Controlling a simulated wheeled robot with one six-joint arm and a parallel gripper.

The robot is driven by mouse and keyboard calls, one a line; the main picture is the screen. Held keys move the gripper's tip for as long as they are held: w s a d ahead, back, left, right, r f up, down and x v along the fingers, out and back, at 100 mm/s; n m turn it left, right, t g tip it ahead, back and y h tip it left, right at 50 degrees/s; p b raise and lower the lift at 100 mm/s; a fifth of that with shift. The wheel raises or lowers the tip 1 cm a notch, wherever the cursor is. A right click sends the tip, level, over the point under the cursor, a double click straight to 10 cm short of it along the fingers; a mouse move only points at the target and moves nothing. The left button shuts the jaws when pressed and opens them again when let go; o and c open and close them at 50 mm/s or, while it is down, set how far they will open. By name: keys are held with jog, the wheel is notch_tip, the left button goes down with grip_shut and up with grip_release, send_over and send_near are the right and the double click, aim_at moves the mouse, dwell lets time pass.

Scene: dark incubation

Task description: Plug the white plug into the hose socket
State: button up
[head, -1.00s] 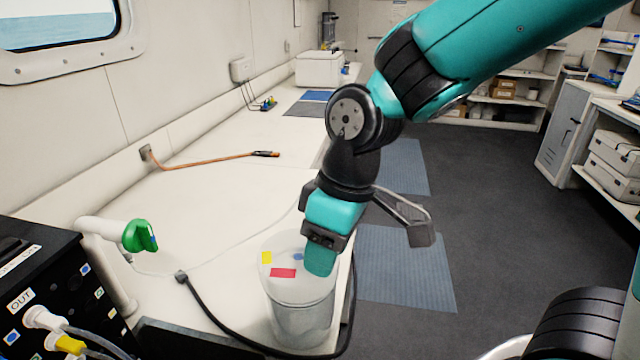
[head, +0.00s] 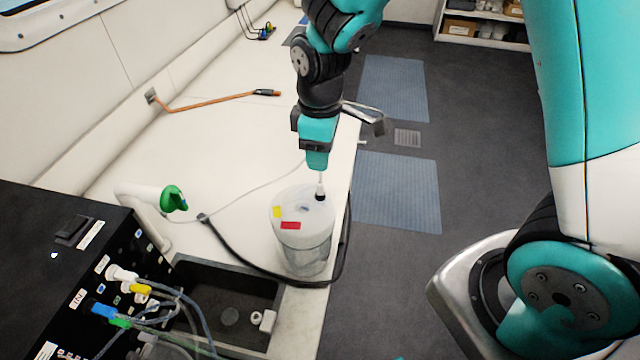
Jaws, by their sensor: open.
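My gripper (head: 317,160) points down just above the far right part of a clear jar's lid. Its fingers are seen edge-on. Just below its tip a thin white stem with a black base (head: 320,192) stands on the lid; whether it is between the fingers is unclear. A white plug (head: 122,275) sits at the black box's front at lower left, with a yellow plug (head: 140,288) beside it. A small white fitting (head: 267,321) lies in the dark sink. A black hose (head: 235,252) curves round the jar. I cannot tell which part is the hose socket.
The jar (head: 305,255) stands at the bench's right edge, by the sink (head: 205,285). The black box (head: 60,250) has several cables in front. A green-ended white pipe (head: 172,198) and an orange rod (head: 210,102) are on the left.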

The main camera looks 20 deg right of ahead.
aim_at(320, 176)
notch_tip(320, 176, down, 9)
jog(key=b, duration=0.7)
dwell(1.0)
grip_shut()
jog(key=shift+r+p, duration=0.15)
jog(key=shift+p, duration=0.2)
jog(key=shift+r+p, duration=2.45)
jog(key=shift+r, duration=0.45)
